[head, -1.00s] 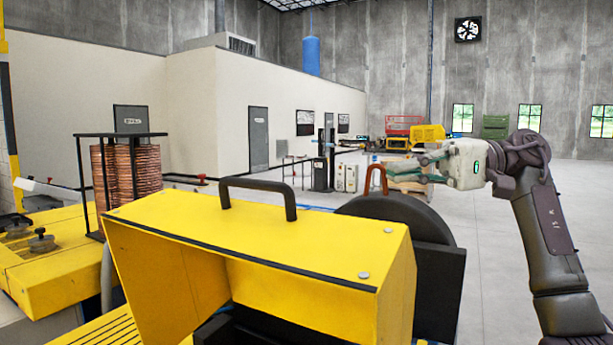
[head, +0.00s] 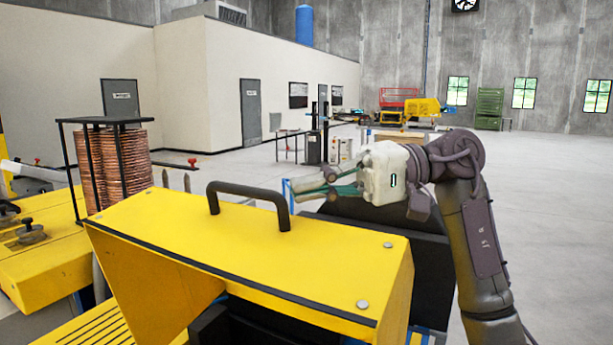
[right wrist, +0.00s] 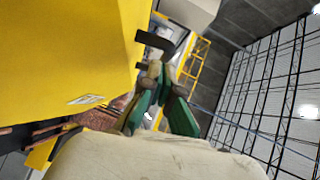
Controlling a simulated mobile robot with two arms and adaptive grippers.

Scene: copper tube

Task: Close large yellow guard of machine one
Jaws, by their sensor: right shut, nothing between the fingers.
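The large yellow guard (head: 270,255) fills the lower middle of the head view, tilted up with its open dark inside showing below its front edge. A black bar handle (head: 248,196) stands on its top. My right gripper (head: 300,190) is behind the guard, just right of the handle, its green fingers pointing left. The fingers are shut and empty. In the right wrist view the yellow guard (right wrist: 60,60) is at the left, and the handle (right wrist: 155,41) shows just beyond the fingertips (right wrist: 160,72). Whether the fingers touch the guard or handle is unclear. My left gripper is not in view.
A copper tube coil (head: 120,165) in a black frame stands left of the guard, by a yellow machine bed (head: 45,265). A dark round cover (head: 385,225) is behind the guard at the right. Open floor (head: 550,220) lies to the right.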

